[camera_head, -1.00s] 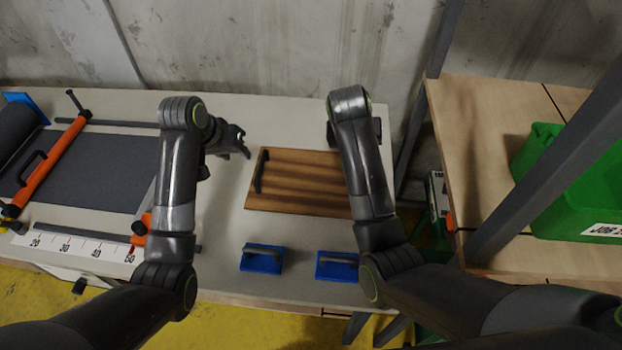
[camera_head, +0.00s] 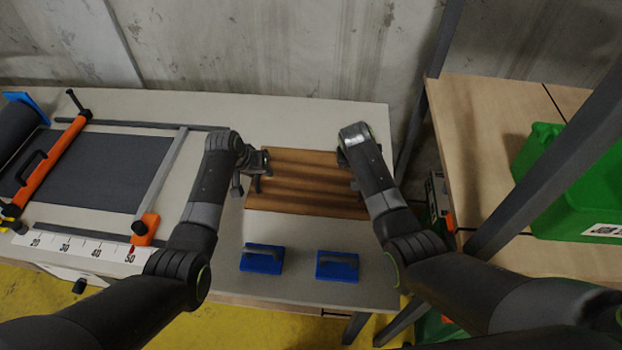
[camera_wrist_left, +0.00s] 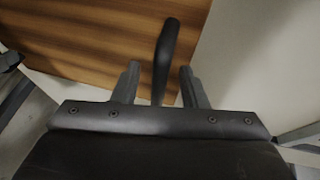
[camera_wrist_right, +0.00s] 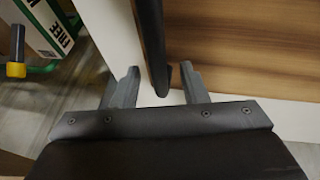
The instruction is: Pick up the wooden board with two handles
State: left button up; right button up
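The wooden board (camera_head: 305,180) lies flat on the light workbench, brown with darker stripes. My left gripper (camera_head: 256,172) is at its left end. In the left wrist view the black left handle (camera_wrist_left: 165,55) stands between the open fingers of that gripper (camera_wrist_left: 160,85), apart from both. In the right wrist view the black right handle (camera_wrist_right: 152,45) reaches between the open fingers of my right gripper (camera_wrist_right: 158,88), with a gap on each side. The board (camera_wrist_right: 240,45) shows beside it. In the head view my right arm hides the right handle and most of the right gripper.
Two blue blocks with grey handles (camera_head: 262,259) (camera_head: 337,266) sit at the bench's front edge. A cutting frame with an orange bar (camera_head: 52,160) and dark sheet is at left. A wooden shelf with a green crate (camera_head: 575,190) stands at right.

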pick_arm(q)
jog(key=shift+w+d+f, duration=0.15)
jog(key=shift+f, duration=0.2)
pick_arm(e)
jog(key=shift+w+d+f, duration=0.1)
jog(key=shift+w+f, duration=0.05)
jog(key=shift+f, duration=0.2)
jog(key=shift+c, duration=0.2)
pick_arm(q)
grip_shut()
pick_arm(e)
grip_shut()
